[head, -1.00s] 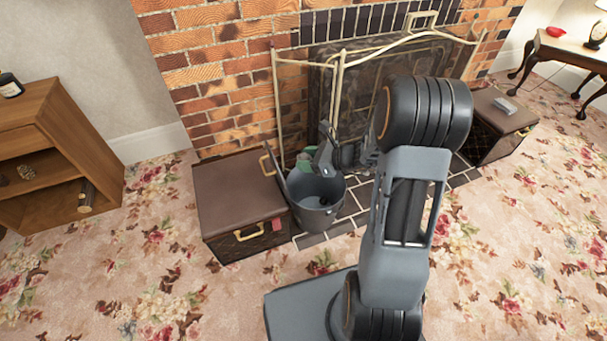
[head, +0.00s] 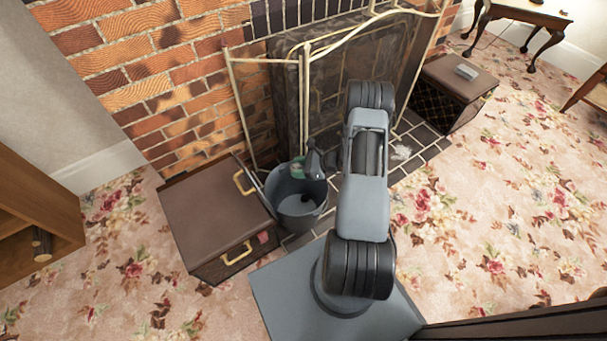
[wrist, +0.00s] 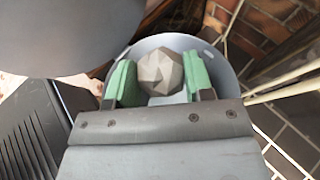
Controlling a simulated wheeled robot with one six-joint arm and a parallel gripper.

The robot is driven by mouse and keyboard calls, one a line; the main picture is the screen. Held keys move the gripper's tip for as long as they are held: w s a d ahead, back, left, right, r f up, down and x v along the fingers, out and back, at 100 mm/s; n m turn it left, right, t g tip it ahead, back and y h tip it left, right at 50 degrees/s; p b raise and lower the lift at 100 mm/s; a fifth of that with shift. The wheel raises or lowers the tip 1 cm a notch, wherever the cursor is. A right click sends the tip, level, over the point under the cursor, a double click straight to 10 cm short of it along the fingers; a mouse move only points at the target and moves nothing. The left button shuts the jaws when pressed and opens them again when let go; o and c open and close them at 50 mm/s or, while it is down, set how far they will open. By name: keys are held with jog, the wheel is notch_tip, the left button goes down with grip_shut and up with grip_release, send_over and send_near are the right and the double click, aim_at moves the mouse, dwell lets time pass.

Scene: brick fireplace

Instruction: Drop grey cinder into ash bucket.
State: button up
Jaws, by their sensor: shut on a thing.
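The grey cinder (wrist: 161,73) is a faceted lump held between the green pads of my gripper (wrist: 160,80) in the wrist view. The ash bucket (wrist: 222,68) shows behind and around it there, with the cinder in front of its opening. In the head view the grey ash bucket (head: 299,212) stands upright on the hearth. My gripper (head: 304,166) is over the bucket's far rim in that view, and the cinder cannot be made out there. Something small and dark lies inside the bucket.
A brown chest (head: 215,212) with gold handles stands just left of the bucket. A brass fire screen (head: 304,90) stands behind it. Another brown box (head: 455,92) with a small grey object on top is at the right. Open carpet lies to the right.

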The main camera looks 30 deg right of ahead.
notch_tip(320, 180, down, 10)
jog(key=s+b, duration=0.1)
jog(key=b, duration=0.3)
jog(key=shift+s+d, duration=0.35)
jog(key=shift+d, duration=0.1)
jog(key=o, duration=1)
jog(key=p+v, duration=0.3)
jog(key=v, duration=1.1)
jog(key=shift+s+f, duration=0.1)
jog(key=shift+f, duration=0.05)
